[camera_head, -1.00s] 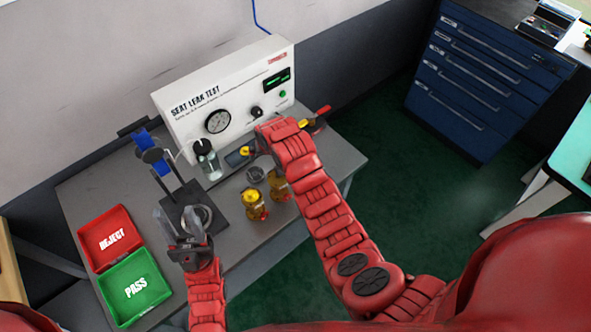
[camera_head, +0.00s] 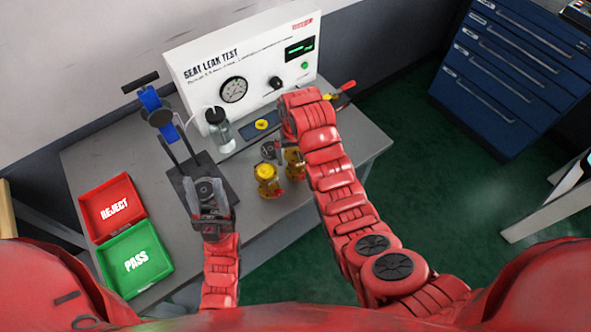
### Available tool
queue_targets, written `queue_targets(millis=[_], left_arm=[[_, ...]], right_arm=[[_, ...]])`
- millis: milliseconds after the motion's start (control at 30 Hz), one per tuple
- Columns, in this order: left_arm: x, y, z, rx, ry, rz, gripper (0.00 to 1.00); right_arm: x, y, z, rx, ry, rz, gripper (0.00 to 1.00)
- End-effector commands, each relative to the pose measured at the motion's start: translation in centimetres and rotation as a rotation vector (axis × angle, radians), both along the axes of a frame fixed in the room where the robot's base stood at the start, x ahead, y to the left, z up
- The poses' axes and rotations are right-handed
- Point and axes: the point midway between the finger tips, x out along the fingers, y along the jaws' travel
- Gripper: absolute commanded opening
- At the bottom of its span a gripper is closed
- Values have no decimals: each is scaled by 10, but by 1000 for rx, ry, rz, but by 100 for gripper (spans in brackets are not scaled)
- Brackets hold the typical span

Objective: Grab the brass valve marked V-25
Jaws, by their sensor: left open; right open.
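Two brass valves with yellow tops stand close together on the grey bench: a left one (camera_head: 267,180) and a right one (camera_head: 294,164), partly covered by my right arm. Their markings are too small to read, so I cannot tell which is V-25. My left gripper (camera_head: 206,190) is open and empty, over the dark plate of the clamp stand, left of the valves. My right gripper (camera_head: 281,147) is open, mostly hidden under its own wrist, just behind the valves. I cannot tell whether it touches one.
The white seat leak test panel (camera_head: 205,65) stands at the back, with a clear bottle (camera_head: 219,130) before it. A blue clamp stand (camera_head: 152,101) is left. Red REJECT (camera_head: 90,197) and green PASS (camera_head: 167,265) trays lie at front left. A yellow piece (camera_head: 262,124) lies behind the valves.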

Motion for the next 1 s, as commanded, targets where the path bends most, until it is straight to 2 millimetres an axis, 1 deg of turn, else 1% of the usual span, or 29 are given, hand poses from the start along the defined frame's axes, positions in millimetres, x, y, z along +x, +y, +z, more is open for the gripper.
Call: queue_targets(millis=[33,167,267,467,500,633,767,967,1000], left_arm=[[0,0,-8,0,0,0,49],[0,0,-7,0,0,0,49],[0,0,0,0,0,0,49],[0,0,19,0,0,0,49],[0,0,19,0,0,0,49],[0,0,23,0,0,0,49],[0,0,24,0,0,0,49],[0,0,23,0,0,0,49],[0,0,23,0,0,0,49]], right_arm=[[0,0,-8,1,-1,0,100],[0,0,-9,1,-1,0,100],[1,0,-12,0,2,1,100],[2,0,-34,-2,4,0,100],[2,0,-40,-2,5,0,100],[3,1,-52,0,3,0,100],[4,1,-58,1,-2,0,100],[4,1,-59,1,-3,1,100],[4,1,-59,1,-3,1,98]])
